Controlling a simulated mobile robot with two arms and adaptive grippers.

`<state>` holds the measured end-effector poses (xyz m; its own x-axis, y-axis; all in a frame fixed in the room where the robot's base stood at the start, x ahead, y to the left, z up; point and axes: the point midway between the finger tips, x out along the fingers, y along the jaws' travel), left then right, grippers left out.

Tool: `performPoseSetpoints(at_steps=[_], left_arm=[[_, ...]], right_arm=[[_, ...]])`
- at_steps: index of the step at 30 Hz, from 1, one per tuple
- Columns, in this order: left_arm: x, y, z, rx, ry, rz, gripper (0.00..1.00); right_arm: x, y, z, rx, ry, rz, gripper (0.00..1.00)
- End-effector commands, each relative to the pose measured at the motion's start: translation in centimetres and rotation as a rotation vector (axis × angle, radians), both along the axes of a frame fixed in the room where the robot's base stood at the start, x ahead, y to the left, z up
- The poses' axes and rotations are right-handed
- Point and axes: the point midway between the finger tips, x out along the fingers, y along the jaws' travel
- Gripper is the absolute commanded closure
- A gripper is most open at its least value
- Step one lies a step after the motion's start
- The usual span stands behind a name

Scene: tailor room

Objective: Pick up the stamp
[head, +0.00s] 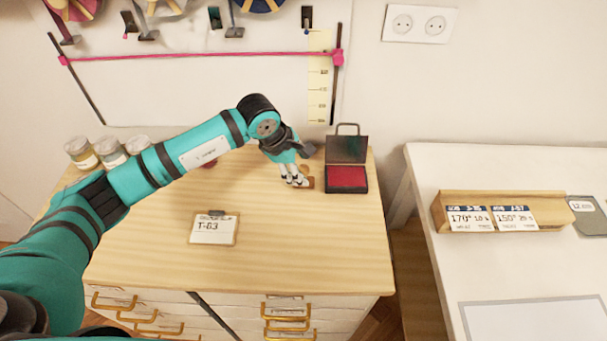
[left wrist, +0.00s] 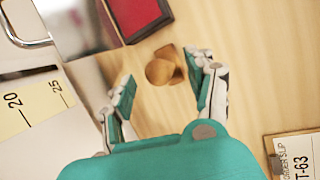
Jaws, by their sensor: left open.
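The stamp (left wrist: 160,70) is a small brown wooden piece with a round top. It stands on the wooden cabinet top, beside the ink pad. In the head view a brown bit of the stamp (head: 308,183) shows at my left fingertips, partly hidden by them. My left gripper (head: 296,181) is open and points down at it from above. In the left wrist view the fingers of my left gripper (left wrist: 167,76) stand apart on both sides of the stamp, with a gap on each side. I cannot tell the exact height. My right gripper is not in view.
An open dark case with a red ink pad (head: 346,179) stands just right of the stamp. An order slip (head: 213,230) lies at the front of the cabinet top. Several jars (head: 111,150) stand at the back left. A white table (head: 450,260) is on the right.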

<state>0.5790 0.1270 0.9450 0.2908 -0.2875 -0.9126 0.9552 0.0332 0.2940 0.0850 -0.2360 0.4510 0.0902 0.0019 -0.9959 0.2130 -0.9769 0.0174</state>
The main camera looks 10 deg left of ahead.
Motion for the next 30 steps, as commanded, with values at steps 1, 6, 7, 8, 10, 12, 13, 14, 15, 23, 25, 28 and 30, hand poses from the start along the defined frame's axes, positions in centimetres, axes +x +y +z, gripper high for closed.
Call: performPoseSetpoints(at_steps=[1,6,7,8,10,12,13,14,15,23,25,28,30], left_arm=[[0.2,-0.2,-0.4,-0.001,0.006,0.001,0.44],[0.8,-0.7,-2.5,0.0,0.003,0.0,0.44],[0.9,-0.8,-2.6,-0.001,0.002,-0.001,0.44],[0.9,-0.8,-2.7,-0.001,0.001,-0.001,0.44],[1.0,-0.8,-2.9,-0.001,0.0,0.0,0.44],[1.0,-0.8,-2.9,0.0,0.0,0.0,0.44],[1.0,-0.8,-2.9,0.0,0.0,0.0,0.44],[1.0,-0.8,-2.9,0.0,0.0,0.0,0.44],[1.0,-0.8,-2.9,0.0,0.0,0.0,0.46],[1.0,-0.7,-2.8,0.0,0.001,0.0,0.8],[0.9,-0.7,-2.9,0.0,0.001,0.0,0.9],[0.9,-0.7,-2.9,0.0,0.001,0.0,1.0],[0.9,-0.7,-2.9,0.0,0.001,0.0,1.0]], right_arm=[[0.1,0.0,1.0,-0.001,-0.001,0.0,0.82],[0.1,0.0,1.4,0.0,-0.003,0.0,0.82],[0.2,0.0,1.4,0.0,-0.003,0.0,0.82],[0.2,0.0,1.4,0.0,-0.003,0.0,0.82],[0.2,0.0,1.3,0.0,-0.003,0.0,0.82],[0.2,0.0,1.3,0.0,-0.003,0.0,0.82],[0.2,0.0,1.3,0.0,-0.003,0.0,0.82],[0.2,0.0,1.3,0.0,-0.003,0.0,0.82],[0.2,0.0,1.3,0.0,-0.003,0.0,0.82],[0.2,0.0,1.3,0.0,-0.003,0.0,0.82],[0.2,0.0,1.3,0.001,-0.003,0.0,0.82],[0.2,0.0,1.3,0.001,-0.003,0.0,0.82],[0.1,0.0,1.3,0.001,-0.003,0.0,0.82]])
